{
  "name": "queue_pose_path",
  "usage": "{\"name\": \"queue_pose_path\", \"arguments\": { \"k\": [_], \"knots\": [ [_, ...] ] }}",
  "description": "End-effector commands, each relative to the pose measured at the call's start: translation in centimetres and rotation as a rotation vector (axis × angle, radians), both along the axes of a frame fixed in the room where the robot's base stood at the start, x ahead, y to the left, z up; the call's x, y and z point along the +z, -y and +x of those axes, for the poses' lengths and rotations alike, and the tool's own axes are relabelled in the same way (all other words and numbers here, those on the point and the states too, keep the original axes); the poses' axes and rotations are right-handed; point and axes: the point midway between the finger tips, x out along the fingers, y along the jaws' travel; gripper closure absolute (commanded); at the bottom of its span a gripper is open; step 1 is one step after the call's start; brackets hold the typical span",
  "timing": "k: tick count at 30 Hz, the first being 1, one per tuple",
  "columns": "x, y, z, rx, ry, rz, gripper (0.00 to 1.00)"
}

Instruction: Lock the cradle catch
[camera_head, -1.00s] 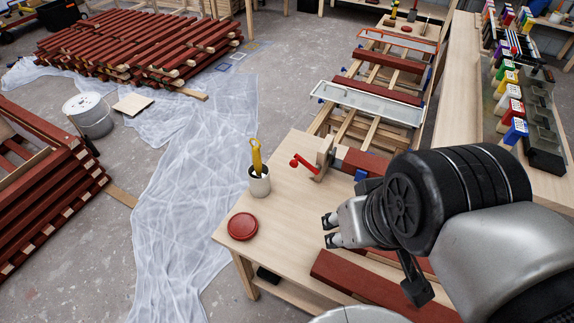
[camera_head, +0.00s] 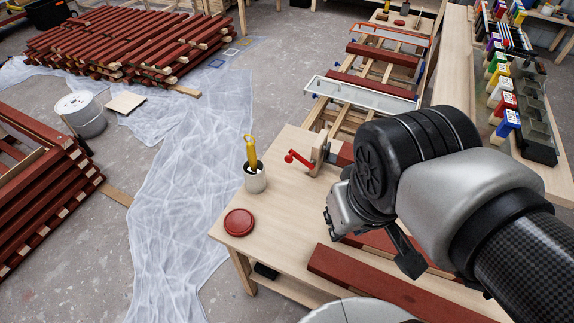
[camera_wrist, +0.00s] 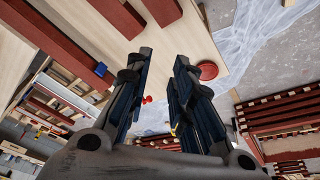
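The cradle catch shows as a red lever (camera_head: 298,159) with a round knob at its left end. It is mounted beside an upright wooden block (camera_head: 319,155) at the far edge of the workbench (camera_head: 270,215). The lever is tilted, with its knob end raised. My gripper (camera_head: 329,219) is above the bench, nearer than the lever and to its right, apart from it. In the wrist view, my gripper's two dark fingers (camera_wrist: 162,60) are spread with nothing between the tips. A small red part of the lever (camera_wrist: 147,99) shows between the fingers farther down.
A pot (camera_head: 255,179) with a yellow-handled tool stands left of the lever. A red round lid (camera_head: 239,222) lies on the bench's left. A red batten (camera_head: 375,285) lies at the front. Racked battens (camera_head: 375,91) stand beyond; paint containers (camera_head: 502,97) line the right.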

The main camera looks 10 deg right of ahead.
Motion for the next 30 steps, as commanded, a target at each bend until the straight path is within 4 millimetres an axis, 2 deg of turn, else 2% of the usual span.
{"name": "queue_pose_path", "arguments": {
  "k": [8, 17, 23, 30],
  "knots": [
    [-2.3, 0.8, 2.3, 0.199, -0.283, -0.232, 1.00],
    [-4.9, 1.0, 6.0, 0.429, -0.533, -0.542, 1.00],
    [-7.1, 0.1, 9.1, 0.587, -0.660, -0.773, 1.00],
    [-10.4, -2.3, 12.8, 0.782, -0.768, -1.076, 1.00]
  ]
}}
